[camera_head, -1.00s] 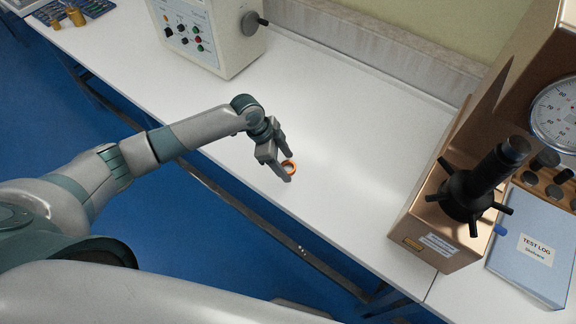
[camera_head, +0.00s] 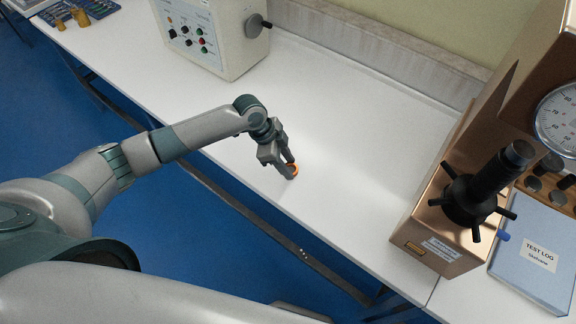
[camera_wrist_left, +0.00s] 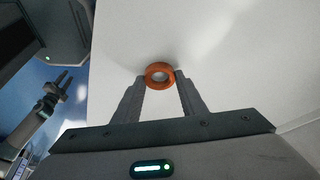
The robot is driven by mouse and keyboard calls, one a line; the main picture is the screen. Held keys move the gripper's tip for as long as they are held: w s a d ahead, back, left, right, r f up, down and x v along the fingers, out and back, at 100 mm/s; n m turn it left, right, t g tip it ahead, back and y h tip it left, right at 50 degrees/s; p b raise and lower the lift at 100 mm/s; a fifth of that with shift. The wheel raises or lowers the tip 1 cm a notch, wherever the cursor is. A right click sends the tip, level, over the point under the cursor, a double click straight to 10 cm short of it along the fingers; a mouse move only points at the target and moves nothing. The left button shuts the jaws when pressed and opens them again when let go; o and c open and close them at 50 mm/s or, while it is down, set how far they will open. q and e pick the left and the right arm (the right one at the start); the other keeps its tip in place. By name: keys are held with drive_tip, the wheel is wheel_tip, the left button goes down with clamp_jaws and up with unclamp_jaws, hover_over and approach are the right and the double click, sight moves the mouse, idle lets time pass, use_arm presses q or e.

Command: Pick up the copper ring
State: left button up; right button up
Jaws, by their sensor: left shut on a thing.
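The copper ring (camera_head: 294,168) is a small orange-brown ring at the white bench, near its front edge. My left gripper (camera_head: 289,169) is shut on it, with the fingertips on opposite sides of the ring. In the left wrist view the ring (camera_wrist_left: 160,64) sits between the two fingertips (camera_wrist_left: 160,80), its hole facing the camera and the white surface behind it. I cannot tell whether the ring still touches the bench.
A copper-coloured hardness tester (camera_head: 440,215) with a black spoked handle stands at right, beside a blue test log (camera_head: 535,250). A cream control box (camera_head: 213,35) stands at the back left. The white bench (camera_head: 345,140) between them is clear.

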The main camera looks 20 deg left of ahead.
use_arm(q)
drive_tip(key=shift+r, duration=0.35)
drive_tip(key=r, duration=0.1)
drive_tip(key=r+b, duration=0.1)
drive_tip(key=r, duration=0.1)
drive_tip(key=shift+s+d+r+b, duration=0.15)
drive_tip(key=shift+s+d+b, duration=0.1)
drive_tip(key=shift+d+b, duration=0.15)
drive_tip(key=s+d+r+b, duration=0.2)
drive_tip(key=s+d+r, duration=0.4)
drive_tip(key=d, duration=0.2)
drive_tip(key=shift+s+d+r+b, duration=0.2)
drive_tip(key=shift+s+r+b, duration=0.1)
drive_tip(key=shift+s+b, duration=0.05)
drive_tip(key=shift+a, duration=0.1)
